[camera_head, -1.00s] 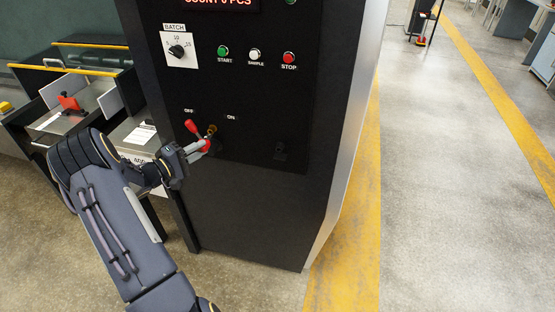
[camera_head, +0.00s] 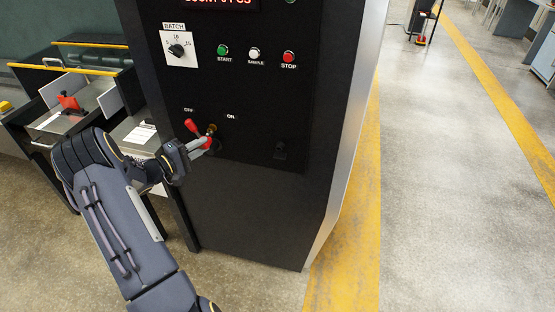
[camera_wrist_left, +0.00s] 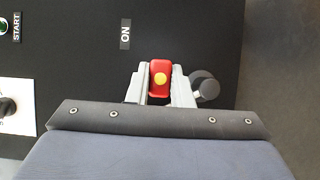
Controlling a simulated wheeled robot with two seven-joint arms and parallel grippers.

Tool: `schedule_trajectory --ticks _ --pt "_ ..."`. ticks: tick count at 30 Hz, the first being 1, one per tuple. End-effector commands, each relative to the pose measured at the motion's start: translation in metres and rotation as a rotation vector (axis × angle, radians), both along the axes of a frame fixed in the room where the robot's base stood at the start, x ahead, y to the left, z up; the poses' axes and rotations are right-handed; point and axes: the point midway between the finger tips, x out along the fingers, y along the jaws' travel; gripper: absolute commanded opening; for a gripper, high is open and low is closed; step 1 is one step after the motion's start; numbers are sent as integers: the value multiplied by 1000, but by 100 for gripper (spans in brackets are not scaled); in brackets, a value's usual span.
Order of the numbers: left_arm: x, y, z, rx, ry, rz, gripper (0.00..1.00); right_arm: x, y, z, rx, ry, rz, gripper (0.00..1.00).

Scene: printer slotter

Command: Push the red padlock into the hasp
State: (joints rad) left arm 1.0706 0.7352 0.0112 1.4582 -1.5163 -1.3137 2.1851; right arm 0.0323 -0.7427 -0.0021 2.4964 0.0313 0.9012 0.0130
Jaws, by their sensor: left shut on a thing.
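The red padlock (camera_head: 208,143) is in front of the black cabinet panel, just below a red switch handle (camera_head: 192,126) and a small brass-coloured part (camera_head: 212,128). My left gripper (camera_head: 204,145) is shut on it. In the left wrist view the padlock (camera_wrist_left: 160,88), red with a yellow dot, sits between the two grey fingers. The hasp is not clearly visible, and I cannot tell whether the padlock touches it. A grey round knob (camera_wrist_left: 207,86) shows beside the right finger in that view. My right gripper is not in view.
The panel carries the batch dial (camera_head: 177,49), the start button (camera_head: 223,50), the sample button (camera_head: 254,53), the stop button (camera_head: 289,58) and a small dark fitting (camera_head: 280,150).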

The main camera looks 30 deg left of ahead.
Motion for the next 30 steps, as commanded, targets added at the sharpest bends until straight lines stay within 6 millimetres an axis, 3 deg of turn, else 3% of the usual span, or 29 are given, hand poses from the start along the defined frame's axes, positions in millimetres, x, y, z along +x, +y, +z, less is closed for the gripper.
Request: schedule_trajectory --ticks 30 --pt "18 4 0 0 -1 0 0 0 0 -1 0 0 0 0"
